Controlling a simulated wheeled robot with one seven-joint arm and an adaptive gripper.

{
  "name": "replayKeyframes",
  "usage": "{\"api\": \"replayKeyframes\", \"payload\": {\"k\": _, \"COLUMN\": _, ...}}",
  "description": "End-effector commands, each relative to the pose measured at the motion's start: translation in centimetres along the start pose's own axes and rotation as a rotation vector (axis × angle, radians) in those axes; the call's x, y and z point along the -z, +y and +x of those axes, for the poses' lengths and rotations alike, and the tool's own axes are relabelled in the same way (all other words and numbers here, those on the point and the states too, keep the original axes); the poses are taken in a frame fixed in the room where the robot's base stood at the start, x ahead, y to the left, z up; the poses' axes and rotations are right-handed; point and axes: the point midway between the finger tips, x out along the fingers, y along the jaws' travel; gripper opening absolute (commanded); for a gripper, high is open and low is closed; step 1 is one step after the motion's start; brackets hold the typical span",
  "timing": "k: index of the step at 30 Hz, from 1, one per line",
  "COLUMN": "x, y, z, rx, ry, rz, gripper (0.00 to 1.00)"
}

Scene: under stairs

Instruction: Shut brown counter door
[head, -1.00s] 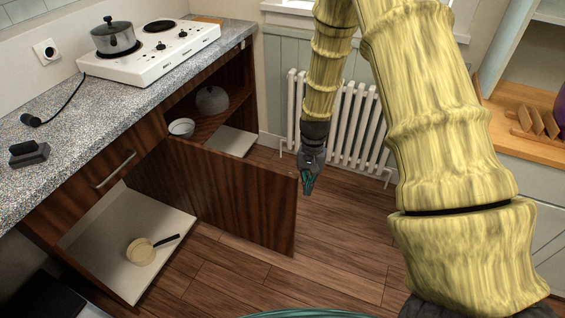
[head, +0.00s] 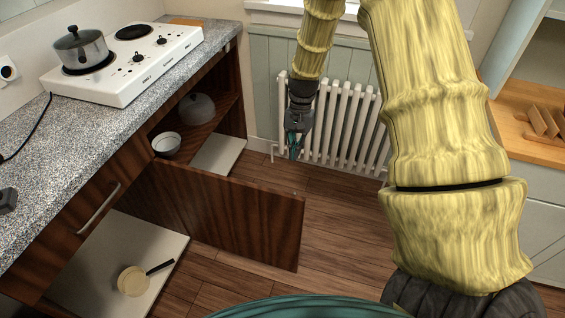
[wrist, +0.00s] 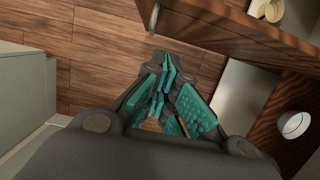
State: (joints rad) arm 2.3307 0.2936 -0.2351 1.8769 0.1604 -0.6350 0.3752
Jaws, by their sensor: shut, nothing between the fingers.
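The brown counter door (head: 235,215) stands wide open, jutting from the counter front into the room. Its near face is plain in the head view. In the wrist view the door (wrist: 225,30) crosses the top, with a pale handle (wrist: 153,18) near its free end. My gripper (head: 295,150) is shut and empty. It is on the radiator side of the door, apart from it, behind its free end in the head view. The closed teal fingers also show in the wrist view (wrist: 168,88), below the door in the picture.
The open cupboard holds a white bowl (head: 166,144), a lidded pot (head: 197,108) and a small pan (head: 133,281). A handled brown front (head: 85,215) is left of the door. A white radiator (head: 345,125) stands behind my gripper. Wood floor (head: 345,235) is clear beside the door.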

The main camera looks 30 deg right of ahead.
Motion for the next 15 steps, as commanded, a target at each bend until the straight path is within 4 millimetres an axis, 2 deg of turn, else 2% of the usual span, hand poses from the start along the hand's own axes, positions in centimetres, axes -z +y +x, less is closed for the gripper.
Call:
{"api": "replayKeyframes", "payload": {"k": 7, "x": -0.6, "y": -1.5, "z": 3.5, "rx": -0.006, "ry": -0.002, "rz": -0.021, "gripper": 0.00}}
{"api": "replayKeyframes", "payload": {"k": 15, "x": -0.6, "y": -1.5, "z": 7.5, "rx": -0.006, "ry": -0.001, "rz": -0.022, "gripper": 0.00}}
